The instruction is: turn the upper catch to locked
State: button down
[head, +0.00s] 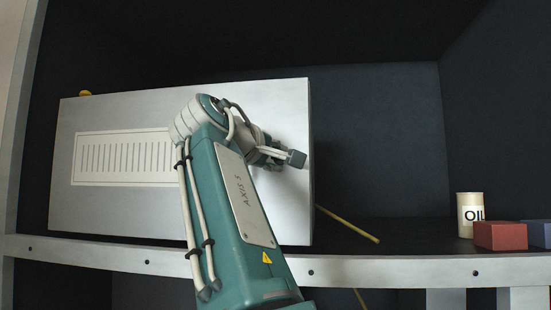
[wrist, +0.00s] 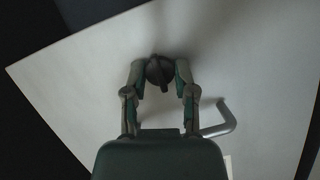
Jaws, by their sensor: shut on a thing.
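The upper catch (wrist: 160,73) appears to be the dark round knob with a raised ridge on the pale panel (wrist: 85,75) in the wrist view. My gripper (wrist: 160,68) has one finger on each side of it and is shut on it. The ridge runs roughly up and down in that view. No lock marking is legible there. In the head view my gripper (head: 279,156) is at the right part of the pale cabinet door (head: 120,205); my arm covers part of the door, and I cannot make out the catch.
A bent grey handle (wrist: 218,122) stands out from the panel beside my right finger. A yellow rod (head: 348,225) lies right of the cabinet. An oil can (head: 468,213), a red box (head: 500,236) and a blue box (head: 537,233) stand at the shelf's right.

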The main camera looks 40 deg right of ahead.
jog(key=shift+w+f, duration=0.2)
jog(key=shift+f, duration=0.05)
jog(key=shift+c, duration=2.1)
grip_release()
jog(key=shift+d, duration=0.1)
jog(key=shift+s+r, duration=0.1)
jog(key=v, duration=1.2)
